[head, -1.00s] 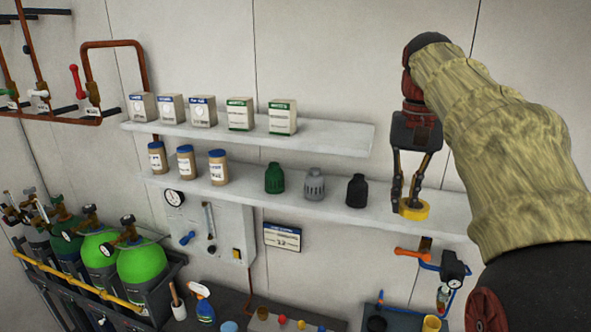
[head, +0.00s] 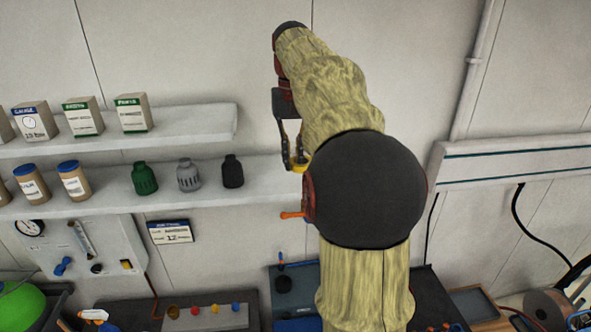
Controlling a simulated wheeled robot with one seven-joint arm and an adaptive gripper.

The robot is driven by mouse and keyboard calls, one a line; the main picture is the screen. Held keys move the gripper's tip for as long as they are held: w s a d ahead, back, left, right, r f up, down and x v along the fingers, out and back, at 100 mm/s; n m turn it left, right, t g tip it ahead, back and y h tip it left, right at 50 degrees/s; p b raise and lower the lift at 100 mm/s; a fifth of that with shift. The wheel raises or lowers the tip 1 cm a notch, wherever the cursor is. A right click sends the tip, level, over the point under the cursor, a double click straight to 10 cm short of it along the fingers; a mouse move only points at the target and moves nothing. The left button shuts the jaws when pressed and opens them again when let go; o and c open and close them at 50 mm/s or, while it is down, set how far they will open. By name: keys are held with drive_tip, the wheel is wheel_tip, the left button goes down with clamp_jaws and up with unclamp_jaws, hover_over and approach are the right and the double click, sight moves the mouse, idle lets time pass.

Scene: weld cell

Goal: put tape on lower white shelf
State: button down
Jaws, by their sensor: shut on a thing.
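The yellow tape (head: 300,168) is mostly hidden behind my arm; only its left part shows, at the right end of the lower white shelf (head: 262,180). My gripper (head: 295,163) points down and its fingers are shut on the tape. The tape is at about the height of the shelf top. I cannot tell whether it touches the shelf, because my arm covers the area.
Jars (head: 72,182) stand further left. The upper shelf (head: 190,127) holds boxes (head: 132,113). An orange-handled valve (head: 292,214) sits below.

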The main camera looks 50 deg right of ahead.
sight(296, 184)
drive_tip(key=shift+w+d+f, duration=0.2)
drive_tip(key=shift+d+f, duration=0.2)
drive_tip(key=shift+f, duration=0.15)
drive_tip(key=shift+w+d+f, duration=0.2)
drive_tip(key=shift+d+f, duration=0.2)
drive_tip(key=shift+f, duration=0.1)
drive_tip(key=f, duration=0.1)
drive_tip(key=d+f+p, duration=0.1)
drive_tip(key=f, duration=0.2)
drive_tip(key=shift+w+d+p, duration=0.25)
drive_tip(key=shift+w+p, duration=0.05)
drive_tip(key=shift+s+a+f, duration=0.1)
drive_tip(key=shift+a+f, duration=0.05)
drive_tip(key=shift+f, duration=0.25)
drive_tip(key=shift+f, duration=0.15)
drive_tip(key=c, duration=1.9)
unclamp_jaws()
wheel_tip(296, 184, up, 12)
drive_tip(key=shift+r+b, duration=0.15)
drive_tip(key=shift+b, duration=0.3)
